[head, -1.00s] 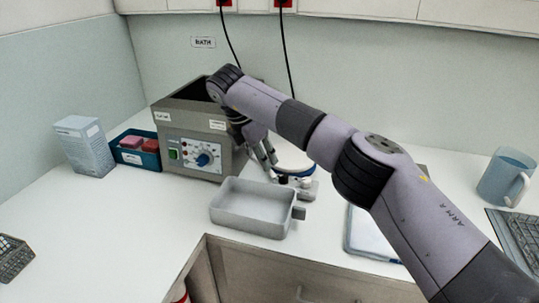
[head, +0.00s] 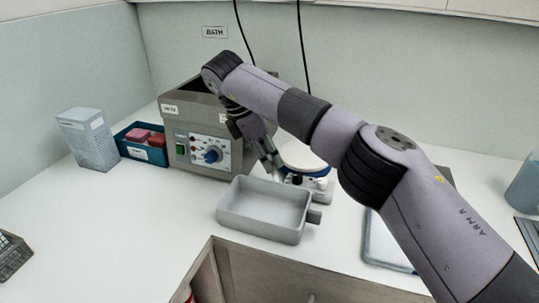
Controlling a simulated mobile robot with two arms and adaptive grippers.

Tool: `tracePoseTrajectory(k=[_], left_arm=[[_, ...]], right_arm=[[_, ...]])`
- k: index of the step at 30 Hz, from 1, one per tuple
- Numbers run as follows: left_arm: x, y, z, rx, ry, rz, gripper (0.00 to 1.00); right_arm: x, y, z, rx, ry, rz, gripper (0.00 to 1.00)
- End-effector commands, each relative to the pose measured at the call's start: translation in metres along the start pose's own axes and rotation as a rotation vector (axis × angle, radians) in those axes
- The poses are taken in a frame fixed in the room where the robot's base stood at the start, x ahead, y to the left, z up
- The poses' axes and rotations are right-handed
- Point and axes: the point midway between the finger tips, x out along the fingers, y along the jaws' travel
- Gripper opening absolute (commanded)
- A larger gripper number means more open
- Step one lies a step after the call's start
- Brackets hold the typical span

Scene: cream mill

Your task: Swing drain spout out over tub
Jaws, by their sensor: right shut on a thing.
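The bath (head: 192,112) is a grey box with an open top, a blue dial and a green switch on its front. The tub (head: 258,226) is a shallow, empty grey tray with a side tab, on the counter in front of the bath's right side. My right gripper (head: 274,167) points down beside the bath's right side, above and behind the tub's back rim. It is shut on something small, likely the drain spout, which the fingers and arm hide. I cannot tell the spout's angle. My left gripper is not in view.
A round white-topped device with a blue rim (head: 303,157) stands close right of my right gripper. A blue tray with pink and red blocks (head: 133,151) and a pale box (head: 84,137) stand left. A dark rack (head: 14,258) sits at the counter's left. Counter left of the tub is clear.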

Motion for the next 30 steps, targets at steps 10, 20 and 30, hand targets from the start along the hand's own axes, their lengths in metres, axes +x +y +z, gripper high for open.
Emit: tracePoseTrajectory(k=[10,20,30], left_arm=[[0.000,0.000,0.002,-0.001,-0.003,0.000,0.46],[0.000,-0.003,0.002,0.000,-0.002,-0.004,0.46],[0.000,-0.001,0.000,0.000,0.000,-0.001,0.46]], right_arm=[[0.000,0.000,0.000,0.000,0.000,0.001,0.44],[-0.001,0.000,0.000,-0.001,0.000,0.001,0.47],[-0.050,0.001,0.000,0.001,-0.002,0.003,0.47]])
